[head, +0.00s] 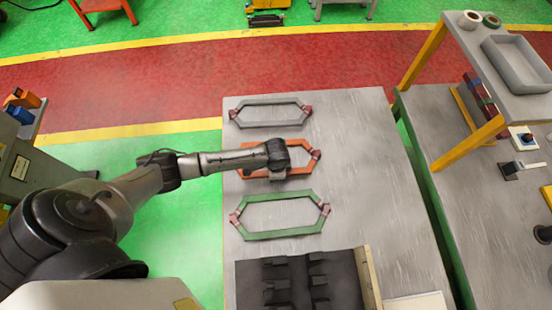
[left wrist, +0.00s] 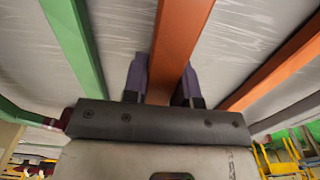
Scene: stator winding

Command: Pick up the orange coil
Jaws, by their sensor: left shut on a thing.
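The orange coil (head: 299,143) is a six-sided ring with dark red ends, lying on the grey table between a grey coil and a green coil. My left gripper (head: 278,172) is over its near side and hides part of it in the head view. In the left wrist view the orange bar (left wrist: 183,35) runs between the two fingers of my left gripper (left wrist: 163,80), which are shut on it. The coil's other side (left wrist: 275,70) shows to the right. My right gripper is not in view.
The grey coil (head: 271,113) lies beyond and the green coil (head: 280,235) nearer; its bar (left wrist: 72,40) is left in the wrist view. A black slotted block (head: 300,283) sits at the table's (head: 380,190) front.

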